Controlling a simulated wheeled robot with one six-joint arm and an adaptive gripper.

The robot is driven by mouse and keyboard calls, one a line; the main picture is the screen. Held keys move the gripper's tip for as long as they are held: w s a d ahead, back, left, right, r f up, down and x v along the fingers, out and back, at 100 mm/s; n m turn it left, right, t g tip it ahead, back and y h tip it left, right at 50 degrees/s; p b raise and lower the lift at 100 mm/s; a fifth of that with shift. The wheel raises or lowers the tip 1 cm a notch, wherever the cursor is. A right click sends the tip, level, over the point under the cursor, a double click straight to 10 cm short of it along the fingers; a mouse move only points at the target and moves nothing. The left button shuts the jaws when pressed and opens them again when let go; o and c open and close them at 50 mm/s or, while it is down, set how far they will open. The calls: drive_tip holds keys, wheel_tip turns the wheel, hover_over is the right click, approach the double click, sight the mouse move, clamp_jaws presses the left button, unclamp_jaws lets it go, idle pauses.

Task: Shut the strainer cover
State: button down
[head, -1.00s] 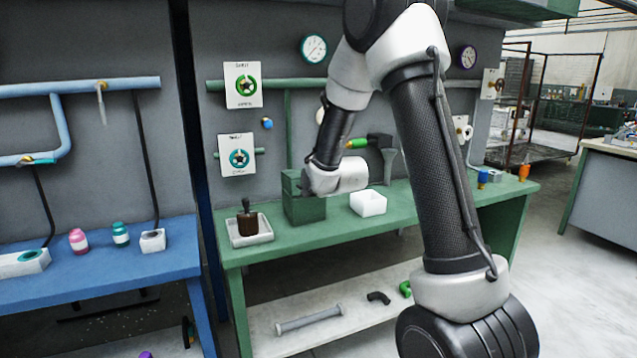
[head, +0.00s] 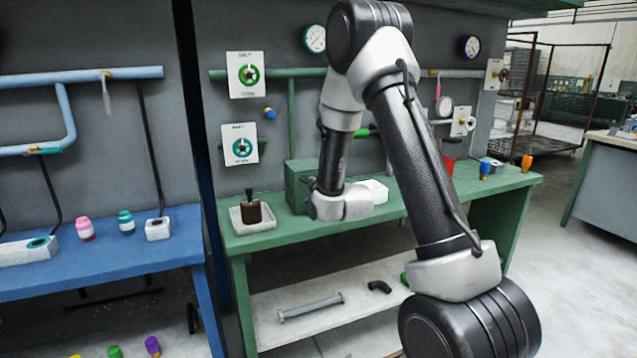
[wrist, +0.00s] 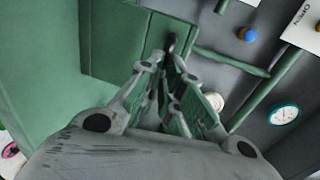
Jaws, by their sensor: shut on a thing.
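My gripper (wrist: 168,65) is shut at a small dark knob or handle (wrist: 171,42) against that green surface. In the head view my wrist hangs low in front of the box's right side and hides part of it. The fingertips are hard to make out there, and I cannot tell the cover's exact angle.
Green pipes (head: 290,120) and gauges are on the wall behind. A blue bench (head: 100,260) stands to the left.

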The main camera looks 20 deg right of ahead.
drive_tip(key=shift+a+f, duration=0.1)
drive_tip(key=shift+f, duration=0.65)
drive_tip(key=c, duration=1.8)
unclamp_jaws()
drive_tip(key=shift+c, duration=0.2)
drive_tip(key=o, duration=0.6)
drive_tip(key=shift+w+f, duration=0.4)
drive_tip(key=shift+w, duration=0.05)
drive_tip(key=shift+c, duration=0.2)
drive_tip(key=shift+s, duration=0.1)
drive_tip(key=shift+s, duration=0.4)
drive_tip(key=shift+c, duration=0.5)
drive_tip(key=s, duration=0.2)
drive_tip(key=s+r, duration=0.1)
drive_tip(key=s, duration=0.1)
drive_tip(key=s+r, duration=0.1)
drive_tip(key=s, duration=0.1)
drive_tip(key=shift+s, duration=0.1)
drive_tip(key=shift+c, duration=0.7)
